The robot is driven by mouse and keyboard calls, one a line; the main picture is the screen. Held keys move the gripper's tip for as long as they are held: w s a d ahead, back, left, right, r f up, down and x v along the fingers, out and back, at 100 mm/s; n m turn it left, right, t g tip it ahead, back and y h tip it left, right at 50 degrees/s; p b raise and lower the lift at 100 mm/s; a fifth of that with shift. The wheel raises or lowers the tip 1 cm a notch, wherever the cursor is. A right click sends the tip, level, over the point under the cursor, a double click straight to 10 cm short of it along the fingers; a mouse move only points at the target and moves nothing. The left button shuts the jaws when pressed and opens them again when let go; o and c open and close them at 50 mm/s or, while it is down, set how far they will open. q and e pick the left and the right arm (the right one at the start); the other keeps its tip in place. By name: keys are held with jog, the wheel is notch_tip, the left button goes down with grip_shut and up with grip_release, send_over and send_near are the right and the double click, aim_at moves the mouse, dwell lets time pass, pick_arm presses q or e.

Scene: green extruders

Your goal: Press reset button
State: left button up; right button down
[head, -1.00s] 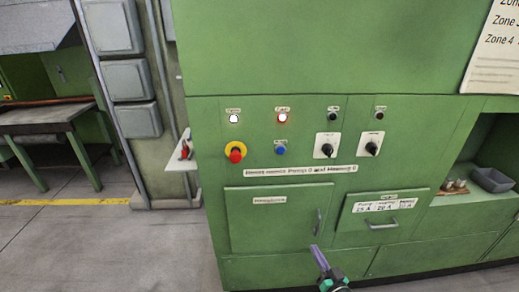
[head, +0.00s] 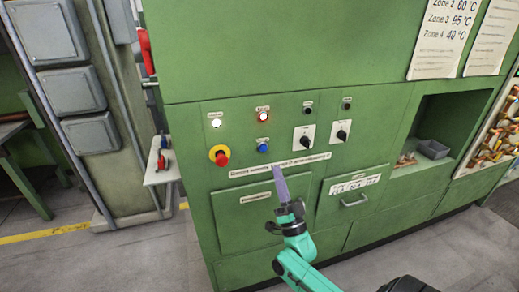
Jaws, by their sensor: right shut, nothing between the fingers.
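The green machine's control panel faces me. A blue button (head: 263,147), probably the reset, sits right of the red emergency-stop knob on its yellow ring (head: 220,156). Above them are a lit white lamp (head: 216,123) and a lit red lamp (head: 263,116). My right gripper (head: 280,178) is shut and empty, its purple-grey fingers pointing up, in front of the panel a little below and right of the blue button. In the picture it covers part of the long label strip (head: 240,173). I cannot tell how far it is from the panel. My left gripper is out of view.
Two black rotary switches (head: 305,139) (head: 342,132) are right of the buttons. Below are a cabinet door (head: 245,220) and a drawer with a handle (head: 354,201). A recess with a grey bin (head: 433,149) is at right. A small shelf with tools (head: 161,174) sticks out at left.

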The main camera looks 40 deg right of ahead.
aim_at(263, 148)
jog(key=w+d+b, duration=0.1)
jog(key=w+b, duration=0.1)
jog(key=w+d+b, duration=0.1)
jog(key=w, duration=0.2)
jog(key=w+b, duration=0.2)
jog(key=w, duration=0.1)
jog(key=shift+w+d+b, duration=0.2)
jog(key=shift+d+b, duration=0.15)
jog(key=shift+d, duration=0.05)
dwell(1.6)
jog(key=shift+w+d+y+b, duration=0.1)
jog(key=shift+w+y+b, duration=0.2)
jog(key=shift+w+b, duration=0.1)
